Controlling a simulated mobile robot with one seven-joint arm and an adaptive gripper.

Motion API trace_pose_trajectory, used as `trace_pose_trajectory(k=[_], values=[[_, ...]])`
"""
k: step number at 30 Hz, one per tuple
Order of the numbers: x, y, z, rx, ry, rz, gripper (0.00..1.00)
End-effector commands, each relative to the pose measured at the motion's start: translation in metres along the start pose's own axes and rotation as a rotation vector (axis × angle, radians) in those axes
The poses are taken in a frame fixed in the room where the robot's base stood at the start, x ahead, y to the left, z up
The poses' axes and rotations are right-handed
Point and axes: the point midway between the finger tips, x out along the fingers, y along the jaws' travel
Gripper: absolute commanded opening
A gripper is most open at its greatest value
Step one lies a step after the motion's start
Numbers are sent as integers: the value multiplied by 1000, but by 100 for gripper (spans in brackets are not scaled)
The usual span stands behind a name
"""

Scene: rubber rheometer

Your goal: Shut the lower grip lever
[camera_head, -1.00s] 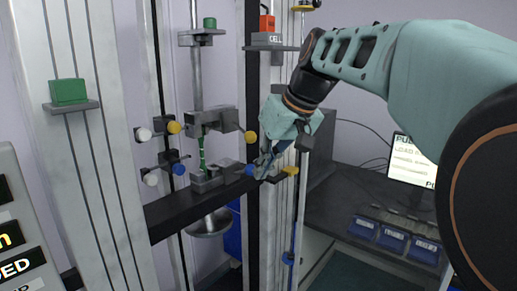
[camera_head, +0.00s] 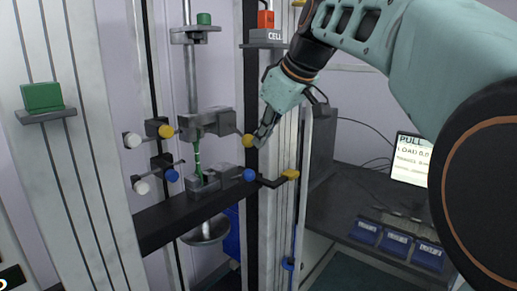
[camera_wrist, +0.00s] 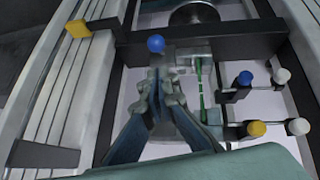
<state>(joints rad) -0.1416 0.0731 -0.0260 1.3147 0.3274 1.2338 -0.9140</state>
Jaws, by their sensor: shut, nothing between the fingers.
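The lower grip (camera_head: 213,181) is a grey block on the dark crossbeam, with a blue-knobbed lever (camera_head: 249,174) pointing right. The blue knob (camera_wrist: 156,44) also shows in the wrist view, just beyond my fingertips. A green strip (camera_head: 197,155) runs from the lower grip up to the upper grip (camera_head: 206,121). The upper grip's yellow knob (camera_head: 247,140) is close beside my fingers in the head view; I cannot tell if they touch. My gripper (camera_head: 262,138) is shut and empty, above and right of the blue knob. My fingers also show in the wrist view (camera_wrist: 158,88).
Blue and white knobs (camera_head: 172,175) stick out left of the grips. A dark bracket with a yellow end (camera_head: 290,174) juts from the right column. The dark crossbeam (camera_head: 165,233) runs below. A desk with a monitor (camera_head: 411,161) and blue bins (camera_head: 393,243) stands at right.

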Motion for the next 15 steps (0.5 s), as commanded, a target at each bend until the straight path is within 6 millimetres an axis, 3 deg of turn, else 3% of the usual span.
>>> trace_pose_trajectory(k=[9, 15], values=[[58, -1, 0, 0, -3, -4, 0], [83, -1, 0, 0, -1, -2, 0]])
